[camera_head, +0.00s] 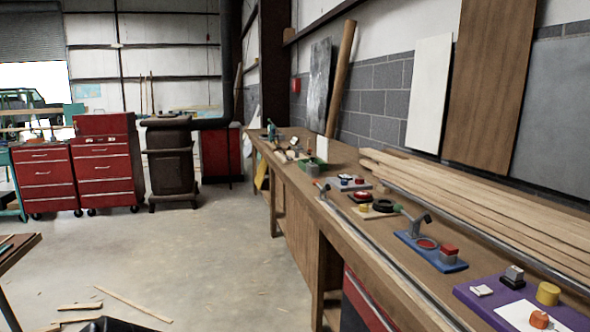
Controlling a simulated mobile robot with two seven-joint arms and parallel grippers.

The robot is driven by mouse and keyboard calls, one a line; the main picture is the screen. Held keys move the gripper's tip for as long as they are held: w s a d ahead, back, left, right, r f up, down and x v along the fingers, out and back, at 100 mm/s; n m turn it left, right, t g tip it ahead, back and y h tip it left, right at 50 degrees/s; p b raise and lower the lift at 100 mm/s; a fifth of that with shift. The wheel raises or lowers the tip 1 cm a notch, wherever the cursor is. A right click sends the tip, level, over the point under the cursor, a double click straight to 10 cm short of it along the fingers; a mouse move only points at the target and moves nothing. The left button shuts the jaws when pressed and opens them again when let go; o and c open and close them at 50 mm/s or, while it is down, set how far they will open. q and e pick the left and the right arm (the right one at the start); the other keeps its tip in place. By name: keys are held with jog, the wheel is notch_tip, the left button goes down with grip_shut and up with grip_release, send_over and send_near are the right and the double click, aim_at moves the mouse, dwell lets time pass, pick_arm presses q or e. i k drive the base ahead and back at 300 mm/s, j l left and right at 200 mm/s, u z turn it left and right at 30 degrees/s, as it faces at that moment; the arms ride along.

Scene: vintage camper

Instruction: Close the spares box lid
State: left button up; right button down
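No box is clearly recognisable as the spares box. A small green open container (310,167) sits far down the long workbench, with a white upright panel (322,149) beside or behind it. I cannot tell whether this is the spares box with its lid raised. Neither my left nor my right gripper is in view.
The long wooden workbench (350,160) runs along the right wall. Long planks (480,215), a blue tray (430,252) and a purple mat (480,297) lie on it. Red tool cabinets (105,170) stand at the back left. Wood scraps (80,307) lie on the otherwise open floor.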

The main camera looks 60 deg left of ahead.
aim_at(323, 142)
jog(key=u, duration=2)
jog(key=i+j, duration=0.45)
jog(key=i, duration=0.3)
jog(key=i+j+z, duration=0.15)
jog(key=i+j, duration=0.3)
jog(key=i, duration=0.3)
jog(key=i+j, duration=0.5)
jog(key=i, duration=0.2)
jog(key=i+j+z, duration=0.15)
jog(key=i+j, duration=0.45)
jog(key=i+j+z, duration=0.15)
jog(key=i+j, duration=0.45)
jog(key=j, duration=0.15)
jog(key=i+j, duration=0.15)
jog(key=j, duration=0.25)
jog(key=i+j, duration=0.2)
jog(key=j, duration=0.15)
jog(key=z, duration=0.05)
